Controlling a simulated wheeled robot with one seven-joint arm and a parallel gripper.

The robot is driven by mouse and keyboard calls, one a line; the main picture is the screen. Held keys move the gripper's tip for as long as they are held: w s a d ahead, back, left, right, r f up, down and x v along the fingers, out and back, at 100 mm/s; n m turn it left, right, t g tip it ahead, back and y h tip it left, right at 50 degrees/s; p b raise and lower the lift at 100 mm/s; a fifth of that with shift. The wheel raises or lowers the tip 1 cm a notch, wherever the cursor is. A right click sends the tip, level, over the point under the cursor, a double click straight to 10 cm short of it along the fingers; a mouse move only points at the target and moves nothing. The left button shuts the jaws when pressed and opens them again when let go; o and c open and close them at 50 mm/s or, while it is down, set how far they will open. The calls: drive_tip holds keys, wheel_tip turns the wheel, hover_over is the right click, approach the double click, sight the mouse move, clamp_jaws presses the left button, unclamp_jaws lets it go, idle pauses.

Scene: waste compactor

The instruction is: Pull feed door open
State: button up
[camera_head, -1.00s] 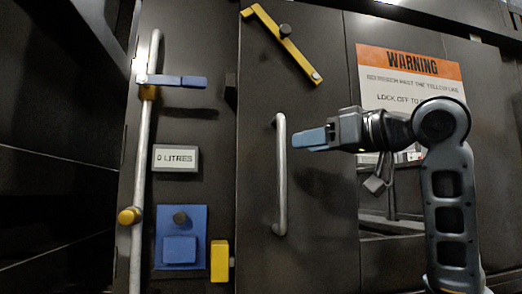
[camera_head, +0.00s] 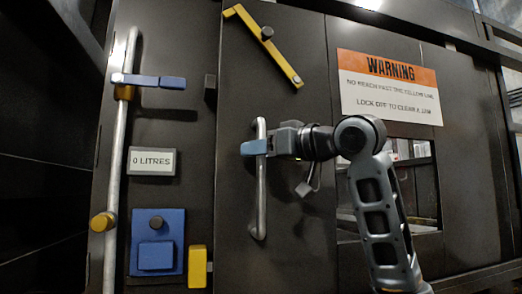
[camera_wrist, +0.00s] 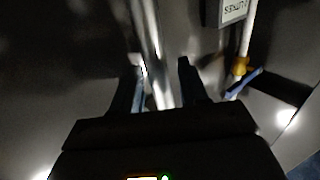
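The feed door (camera_head: 285,225) is a dark panel with a vertical silver bar handle (camera_head: 261,200), and it looks closed. My gripper (camera_head: 254,147) is at the upper part of this handle, its blue fingers reaching across the bar in the head view. In the wrist view, the handle (camera_wrist: 150,45) runs between my two dark fingers. The left finger is close to the bar, and a gap shows between the bar and the right finger. The fingers are open around the handle; whether the left one touches it I cannot tell.
A yellow latch bar (camera_head: 265,42) sits slanted at the door's top. To the left are a blue lever (camera_head: 158,82) on a silver pipe, a "0 LITRES" display (camera_head: 152,161), a blue box (camera_head: 157,240) and a yellow block (camera_head: 197,267). A warning sign (camera_head: 390,88) is at right.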

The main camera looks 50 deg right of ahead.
clamp_jaws()
drive_tip(key=shift+d, duration=0.1)
idle(0.4)
